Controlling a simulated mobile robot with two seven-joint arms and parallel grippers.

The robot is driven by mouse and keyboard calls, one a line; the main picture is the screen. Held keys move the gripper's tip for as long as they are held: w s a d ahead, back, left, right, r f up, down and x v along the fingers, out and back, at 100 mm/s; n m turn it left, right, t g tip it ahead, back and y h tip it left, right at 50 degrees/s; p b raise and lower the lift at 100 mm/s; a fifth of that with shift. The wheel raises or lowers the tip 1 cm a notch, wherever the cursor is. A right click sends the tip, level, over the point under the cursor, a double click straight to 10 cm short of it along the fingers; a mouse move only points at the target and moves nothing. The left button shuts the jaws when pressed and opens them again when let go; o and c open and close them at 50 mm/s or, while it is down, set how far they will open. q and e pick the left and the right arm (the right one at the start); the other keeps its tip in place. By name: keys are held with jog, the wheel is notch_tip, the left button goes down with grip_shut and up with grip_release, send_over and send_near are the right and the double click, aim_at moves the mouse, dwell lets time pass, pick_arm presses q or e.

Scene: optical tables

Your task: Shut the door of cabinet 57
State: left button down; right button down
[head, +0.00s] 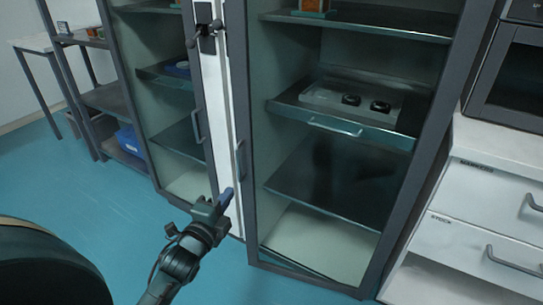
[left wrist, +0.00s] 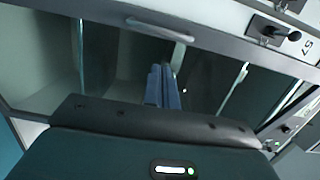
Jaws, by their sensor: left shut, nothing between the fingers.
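Two tall grey-framed glass-fronted cabinet sections, a left one (head: 128,85) and a right one (head: 375,215), stand side by side with a white strip (head: 222,110) between them. A black lever (head: 206,30) sits high on the strip. Vertical door handles show on the left (head: 197,127) and right (head: 241,158) frames. In the left wrist view a plate marked 57 (left wrist: 307,46) is beside a lever (left wrist: 272,36). I cannot tell how far the door stands open.
A tray (head: 330,100) with two dark rings is on a shelf in the right section. A drawer unit (head: 475,200) stands at the right. Open shelving (head: 105,97) with a blue bin (head: 130,141) is at the left.

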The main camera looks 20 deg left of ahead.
aim_at(253, 159)
pick_arm(q)
jog(key=w+b, duration=0.1)
jog(key=w, duration=0.3)
jog(key=w+a+b, duration=0.1)
jog(key=w, duration=0.3)
jog(key=w+b, duration=0.1)
jog(key=w, duration=0.4)
jog(key=shift+a, duration=0.15)
jog(key=shift+w, duration=0.55)
pick_arm(e)
jog(key=shift+w+a+f+n+t+y, duration=0.3)
jog(key=shift+w+t+y, duration=0.1)
jog(key=shift+t, duration=0.5)
